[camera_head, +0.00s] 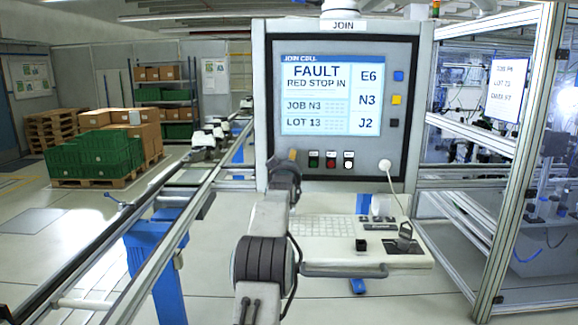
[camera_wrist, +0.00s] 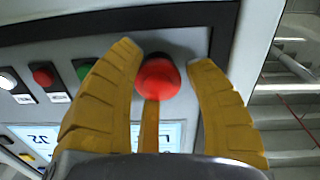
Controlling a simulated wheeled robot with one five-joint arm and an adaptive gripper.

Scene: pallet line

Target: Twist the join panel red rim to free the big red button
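My gripper (camera_wrist: 164,58) is open, with one yellow finger to each side of the button. A gap shows on the right; the left finger lies very near the rim, and I cannot tell if it touches. A third yellow finger (camera_wrist: 149,128) points at the button from below. In the head view the join panel (camera_head: 259,110) reads FAULT, RED STOP IN. There my arm hides the button, and only a yellow bit of my gripper (camera_head: 293,155) shows.
Small green (camera_head: 313,160), red (camera_head: 331,161) and white (camera_head: 348,161) buttons sit right of my gripper. A white cable plug (camera_head: 385,165) is farther right. A keyboard shelf (camera_head: 335,228) juts out below. A conveyor rail (camera_head: 150,225) runs on the left; a framed cell (camera_head: 510,150) stands right.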

